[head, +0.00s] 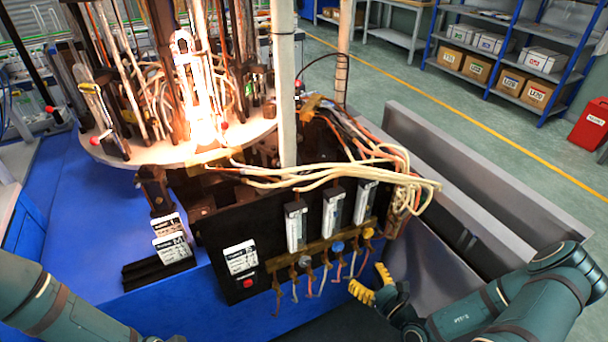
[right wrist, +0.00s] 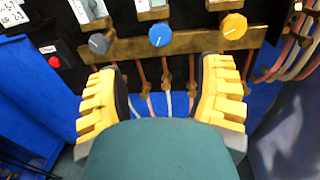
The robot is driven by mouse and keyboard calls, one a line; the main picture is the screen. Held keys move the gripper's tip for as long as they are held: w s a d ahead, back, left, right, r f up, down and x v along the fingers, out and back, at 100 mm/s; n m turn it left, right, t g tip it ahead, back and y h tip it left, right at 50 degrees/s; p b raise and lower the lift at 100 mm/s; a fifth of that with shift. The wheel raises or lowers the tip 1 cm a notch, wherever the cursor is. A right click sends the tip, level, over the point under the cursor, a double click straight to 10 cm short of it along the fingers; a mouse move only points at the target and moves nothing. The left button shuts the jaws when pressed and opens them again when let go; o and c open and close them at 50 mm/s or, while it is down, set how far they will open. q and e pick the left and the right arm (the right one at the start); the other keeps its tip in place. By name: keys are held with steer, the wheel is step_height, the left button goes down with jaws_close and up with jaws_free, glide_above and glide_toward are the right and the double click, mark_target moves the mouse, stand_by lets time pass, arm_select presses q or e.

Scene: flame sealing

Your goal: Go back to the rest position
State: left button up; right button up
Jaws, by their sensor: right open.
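My right gripper (head: 372,285) has yellow ribbed fingers and is near the lower right of the black control panel (head: 262,221). In the right wrist view its two fingers (right wrist: 162,100) are spread apart with nothing held between them. Beyond them are a grey knob (right wrist: 99,44), a blue knob (right wrist: 160,35) and a yellow knob (right wrist: 234,26) on a brass bar (right wrist: 190,46). The fingers look apart from the knobs. My left arm shows at the lower left of the head view, but its gripper is out of the picture.
A round machine table (head: 150,150) with bright flames stands on a blue base (head: 75,200). Loose hoses hang over the panel, and thin tubes hang below the brass bar. Grey metal channels (head: 480,170) lie to the right. Shelves with boxes and a red bin (head: 590,125) stand farther back.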

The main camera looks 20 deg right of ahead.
steer(key=s+a+r+n+g+y, duration=0.1)
steer(key=s+a+n+g+y, duration=0.1)
steer(key=a+n+g+y, duration=0.55)
steer(key=s+a+n+g+y, duration=0.2)
steer(key=a+n+y, duration=0.15)
steer(key=a, duration=0.75)
steer(key=s+a+f+n+g+h, duration=0.4)
steer(key=s+n+g+h, duration=0.5)
steer(key=n, duration=0.7)
steer(key=w+a+r+n+t+h, duration=0.1)
steer(key=w+a+r+n+t, duration=0.1)
steer(key=w+n, duration=0.3)
steer(key=shift+w+r+t, duration=0.2)
steer(key=shift+w+t, duration=0.15)
steer(key=shift+w, duration=0.75)
steer(key=shift+d, duration=0.1)
